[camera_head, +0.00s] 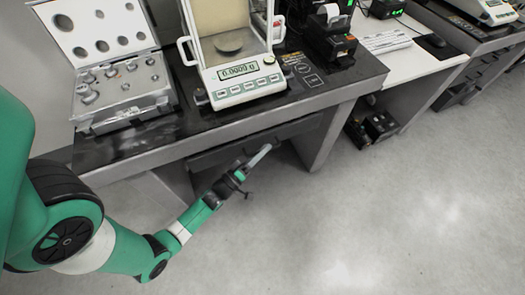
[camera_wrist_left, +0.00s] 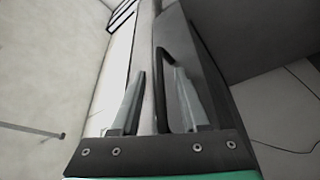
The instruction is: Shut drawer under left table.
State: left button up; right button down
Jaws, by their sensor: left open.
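The left table (camera_head: 150,135) has a dark top and a grey frame. Its dark drawer (camera_head: 292,129) sits under the front edge; how far it stands out is hard to tell. My left gripper (camera_head: 258,160) is at the drawer front, with pale fingers. In the left wrist view, the open left gripper (camera_wrist_left: 160,75) has its fingers on either side of a dark bar-shaped handle (camera_wrist_left: 160,85), with a gap beside the left finger. Whether either finger touches the handle is unclear. My right gripper is not in view.
On the table stand a balance (camera_head: 246,90), an open weight case (camera_head: 122,100) and a printer (camera_head: 330,40). A white desk (camera_head: 415,63) stands to the right, with dark boxes (camera_head: 375,128) on the floor below. The floor in front is clear.

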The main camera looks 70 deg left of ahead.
pick_arm(q)
jog(key=shift+c, duration=0.3)
grip_shut()
jog(key=shift+a, duration=0.1)
dwell(1.0)
